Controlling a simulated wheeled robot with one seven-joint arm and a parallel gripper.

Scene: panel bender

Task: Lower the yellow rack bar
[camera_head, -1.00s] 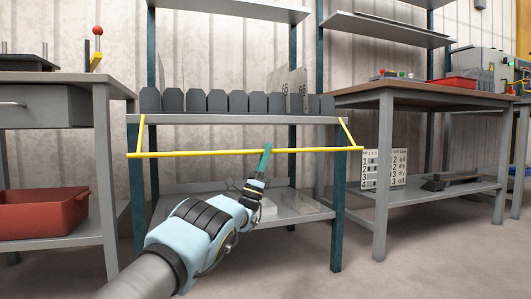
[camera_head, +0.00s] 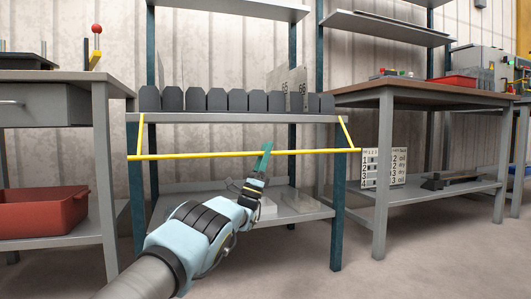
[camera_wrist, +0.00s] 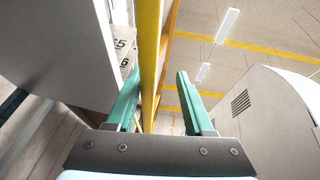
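The yellow rack bar (camera_head: 200,155) runs across the front of the rack shelf (camera_head: 235,118), a little below its edge. It hangs out on two short slanted yellow side arms. My gripper (camera_head: 265,150) reaches the bar right of its middle, with the green fingers crossing it. In the wrist view, the bar (camera_wrist: 149,45) runs between the two finger sides of my gripper (camera_wrist: 157,74), nearer the left finger. A gap shows at the right finger, so the gripper is open around the bar. Whether the left finger touches it I cannot tell.
Several dark grey pieces (camera_head: 210,100) stand in a row on the shelf behind the bar. A workbench (camera_head: 60,77) with a red bin (camera_head: 40,212) is at left. A brown-topped table (camera_head: 420,94) is at right. A numbered sign (camera_head: 384,168) hangs by the right post.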

